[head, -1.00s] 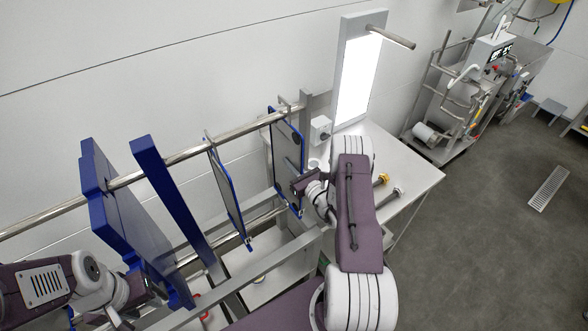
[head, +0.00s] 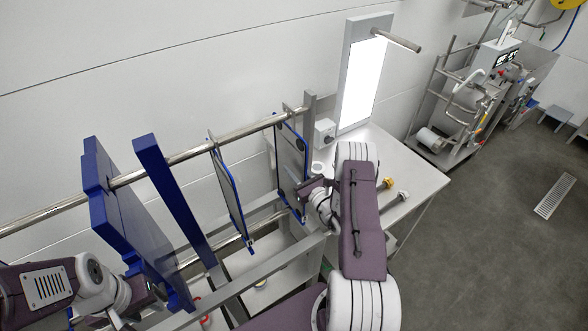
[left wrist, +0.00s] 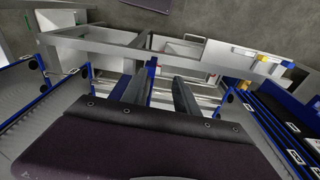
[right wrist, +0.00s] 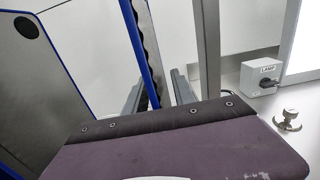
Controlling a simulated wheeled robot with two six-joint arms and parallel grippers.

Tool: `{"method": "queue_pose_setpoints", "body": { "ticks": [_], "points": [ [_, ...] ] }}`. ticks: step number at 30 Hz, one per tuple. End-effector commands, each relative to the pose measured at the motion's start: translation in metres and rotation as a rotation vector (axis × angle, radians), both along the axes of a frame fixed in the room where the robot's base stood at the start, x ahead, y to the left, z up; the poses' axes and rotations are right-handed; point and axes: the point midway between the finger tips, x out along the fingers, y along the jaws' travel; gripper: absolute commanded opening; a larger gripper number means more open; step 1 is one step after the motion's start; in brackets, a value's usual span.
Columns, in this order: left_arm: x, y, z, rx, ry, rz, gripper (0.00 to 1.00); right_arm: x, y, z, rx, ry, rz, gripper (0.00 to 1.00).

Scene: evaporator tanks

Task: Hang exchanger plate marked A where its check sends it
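The plate at the right end of the rail (head: 293,150) is a grey sheet with blue edging and hangs upright. No letter A is readable on any plate. My right gripper (head: 303,187) is at that plate's near edge in the head view. In the right wrist view my right gripper (right wrist: 157,95) has its fingers apart, with a plate's blue wavy edge (right wrist: 146,50) between them.
A second thin plate (head: 228,195) and thick blue plates (head: 172,200) hang along the steel rail (head: 190,152). A lit panel (head: 362,85) and lamp switch box (right wrist: 260,78) stand by the bench (head: 415,160). A wheeled rig (head: 465,100) is at the far right; open floor lies before it.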

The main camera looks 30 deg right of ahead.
Motion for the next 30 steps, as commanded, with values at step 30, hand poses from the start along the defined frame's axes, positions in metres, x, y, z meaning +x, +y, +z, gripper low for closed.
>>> {"method": "queue_pose_setpoints", "body": {
  "ticks": [30],
  "points": [
    [0.0, 0.0, -0.031, 0.0, 0.0, 0.0, 0.36, -0.089, -0.007, -0.001, -0.001, -0.004, -0.001, 0.31]
  ]
}}
